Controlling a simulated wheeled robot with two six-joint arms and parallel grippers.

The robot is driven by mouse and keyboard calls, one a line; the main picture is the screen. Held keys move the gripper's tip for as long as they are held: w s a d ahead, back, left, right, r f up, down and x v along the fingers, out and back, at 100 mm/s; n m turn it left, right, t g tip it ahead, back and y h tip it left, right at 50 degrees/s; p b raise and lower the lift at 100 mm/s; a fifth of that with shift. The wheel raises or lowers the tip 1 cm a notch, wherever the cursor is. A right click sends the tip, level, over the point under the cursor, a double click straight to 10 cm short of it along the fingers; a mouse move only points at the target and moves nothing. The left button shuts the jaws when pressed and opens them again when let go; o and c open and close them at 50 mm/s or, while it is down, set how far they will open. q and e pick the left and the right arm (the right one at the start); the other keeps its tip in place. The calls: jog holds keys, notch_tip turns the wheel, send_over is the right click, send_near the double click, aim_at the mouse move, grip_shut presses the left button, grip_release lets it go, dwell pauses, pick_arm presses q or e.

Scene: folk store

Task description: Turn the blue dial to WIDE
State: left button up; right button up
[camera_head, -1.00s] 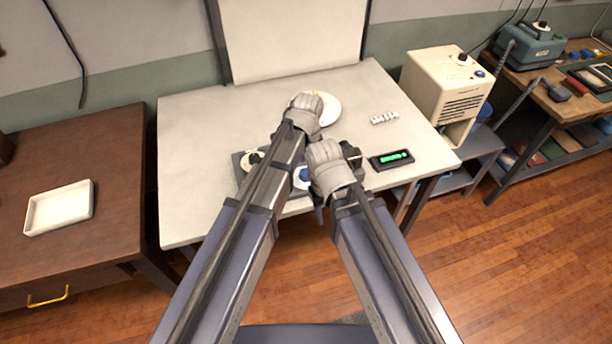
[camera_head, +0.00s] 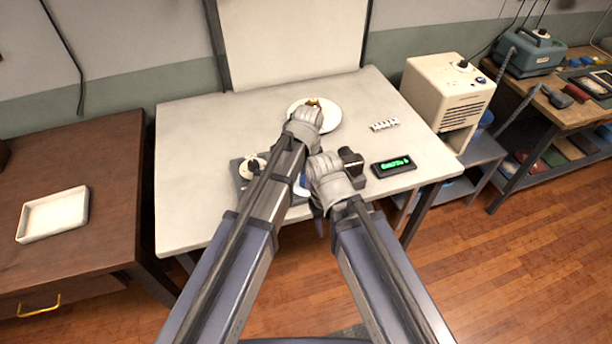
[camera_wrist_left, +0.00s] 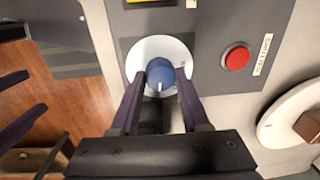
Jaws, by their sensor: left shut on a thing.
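The blue dial (camera_wrist_left: 160,74) sits on a round white plate (camera_wrist_left: 143,50) on a grey panel. Its white mark points toward the bottom of the left wrist view. My left gripper (camera_wrist_left: 158,92) is shut on the dial, a finger on each side. In the head view only a blue sliver of the dial (camera_head: 302,181) shows between my arms, and my left fingertips are hidden. No WIDE label is readable. My right gripper (camera_head: 325,172) is just right of the dial; its jaws cannot be made out.
A red button (camera_wrist_left: 237,58) is right of the dial on the panel. A small display (camera_head: 393,166) with green characters lies right of my right gripper. A white plate (camera_head: 327,112) with a brown item stands behind. The table's left part is clear.

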pick_arm(q)
grip_shut()
jog(key=n, duration=0.9)
jog(key=shift+w+n, duration=0.1)
jog(key=shift+n, duration=0.2)
jog(key=n, duration=0.5)
jog(key=shift+g, duration=0.3)
jog(key=n, duration=0.5)
dwell(0.4)
